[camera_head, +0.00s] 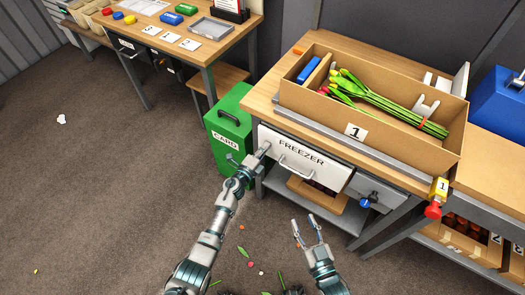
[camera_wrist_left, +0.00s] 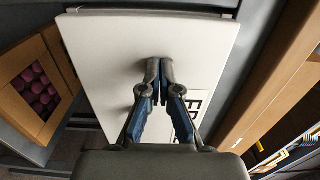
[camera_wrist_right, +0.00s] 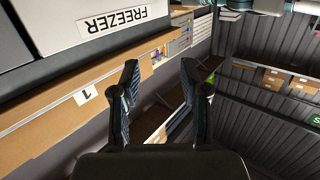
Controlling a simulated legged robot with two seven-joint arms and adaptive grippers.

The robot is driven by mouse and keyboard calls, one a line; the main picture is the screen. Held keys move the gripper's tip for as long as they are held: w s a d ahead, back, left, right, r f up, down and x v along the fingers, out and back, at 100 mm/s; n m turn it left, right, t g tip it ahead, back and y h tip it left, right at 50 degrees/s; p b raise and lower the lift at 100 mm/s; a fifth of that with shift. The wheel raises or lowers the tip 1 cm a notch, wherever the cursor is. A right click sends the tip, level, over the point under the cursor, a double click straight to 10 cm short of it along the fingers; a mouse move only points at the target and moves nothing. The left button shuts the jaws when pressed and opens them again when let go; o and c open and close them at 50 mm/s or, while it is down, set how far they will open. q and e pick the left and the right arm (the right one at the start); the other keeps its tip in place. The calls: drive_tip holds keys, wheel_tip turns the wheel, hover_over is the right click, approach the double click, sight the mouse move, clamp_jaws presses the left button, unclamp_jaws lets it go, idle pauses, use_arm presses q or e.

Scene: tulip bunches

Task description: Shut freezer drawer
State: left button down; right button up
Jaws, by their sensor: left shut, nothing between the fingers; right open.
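The white freezer drawer front (camera_head: 318,171), labelled FREEZER with a bar handle (camera_head: 295,168), is under the wooden bench top. My left gripper (camera_head: 265,150) is shut and empty, with its fingertips at the left part of this front, left of the handle. In the left wrist view the shut fingertips (camera_wrist_left: 160,66) lie against or very close to the white panel (camera_wrist_left: 105,55); contact is not certain. A small gap behind the front cannot be judged. My right gripper (camera_head: 307,222) is open and empty, below and in front of the drawer. The right wrist view shows the front upside down (camera_wrist_right: 62,30).
A green box (camera_head: 228,150) labelled CARD stands left of the drawer. A grey drawer (camera_head: 385,195) with a blue knob is to its right. A wooden tray (camera_head: 310,103) with tulips sits above. Petals and stems lie on the floor; open floor (camera_head: 110,190) is to the left.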

use_arm(q)
drive_tip(key=shift+w+d+r, duration=0.2)
drive_tip(key=shift+w+r, duration=0.05)
drive_tip(key=shift+w, duration=0.3)
use_arm(e)
drive_tip(key=shift+w+a+r+t, duration=0.1)
drive_tip(key=shift+w+r+t, duration=0.1)
drive_tip(key=shift+r, duration=0.15)
drive_tip(key=shift+w+a+r+t, duration=0.1)
drive_tip(key=shift+r+t, duration=0.1)
drive_tip(key=shift+r, duration=0.15)
